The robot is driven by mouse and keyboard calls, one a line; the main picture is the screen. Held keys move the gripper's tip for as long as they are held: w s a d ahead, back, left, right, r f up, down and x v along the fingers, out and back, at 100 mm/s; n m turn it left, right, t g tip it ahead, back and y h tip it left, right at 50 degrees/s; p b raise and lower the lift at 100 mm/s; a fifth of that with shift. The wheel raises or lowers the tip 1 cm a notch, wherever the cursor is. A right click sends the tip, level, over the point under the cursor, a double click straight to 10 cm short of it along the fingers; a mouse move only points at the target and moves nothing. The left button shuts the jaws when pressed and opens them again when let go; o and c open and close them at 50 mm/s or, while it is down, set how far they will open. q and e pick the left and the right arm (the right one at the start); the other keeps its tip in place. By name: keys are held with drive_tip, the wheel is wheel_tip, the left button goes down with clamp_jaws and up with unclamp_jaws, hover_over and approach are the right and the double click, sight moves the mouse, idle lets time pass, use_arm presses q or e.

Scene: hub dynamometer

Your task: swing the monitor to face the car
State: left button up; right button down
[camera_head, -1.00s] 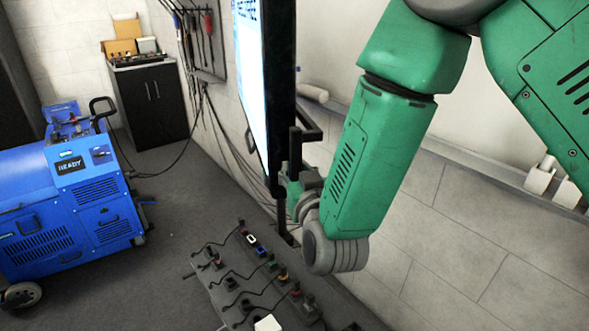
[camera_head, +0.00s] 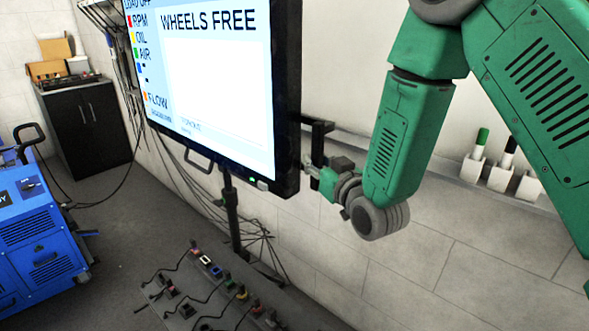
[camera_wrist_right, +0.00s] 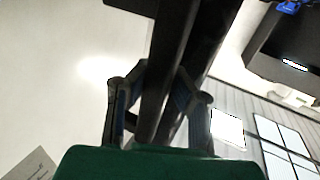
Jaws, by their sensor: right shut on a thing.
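The monitor (camera_head: 215,75) hangs on a dark stand, its lit screen turned toward the left and partly toward the head camera. It reads "WHEELS FREE", with a colored list at its left. A black handle (camera_head: 319,132) sticks out from its right edge. My right gripper (camera_head: 317,174) is at this handle, beside the monitor's lower right corner. In the right wrist view its two fingers (camera_wrist_right: 160,100) are on either side of a dark bar (camera_wrist_right: 174,70), shut on it. My left gripper is out of view. I cannot make out a car.
A blue machine (camera_head: 40,235) stands on the floor at the left, cables on the wall behind. A dark cabinet (camera_head: 87,125) is in the far corner. A panel with several plugs and cables (camera_head: 205,290) lies below the monitor. Marker-like items (camera_head: 500,165) sit on a right wall ledge.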

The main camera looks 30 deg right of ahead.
drive_tip(key=shift+s+f, duration=0.15)
drive_tip(key=shift+f, duration=0.05)
drive_tip(key=c, duration=1.6)
unclamp_jaws()
drive_tip(key=shift+a, duration=0.1)
drive_tip(key=shift+o, duration=1)
drive_tip(key=shift+s, duration=0.1)
drive_tip(key=shift+r, duration=0.1)
drive_tip(key=shift+s, duration=0.25)
drive_tip(key=s, duration=0.6)
drive_tip(key=shift+s, duration=0.5)
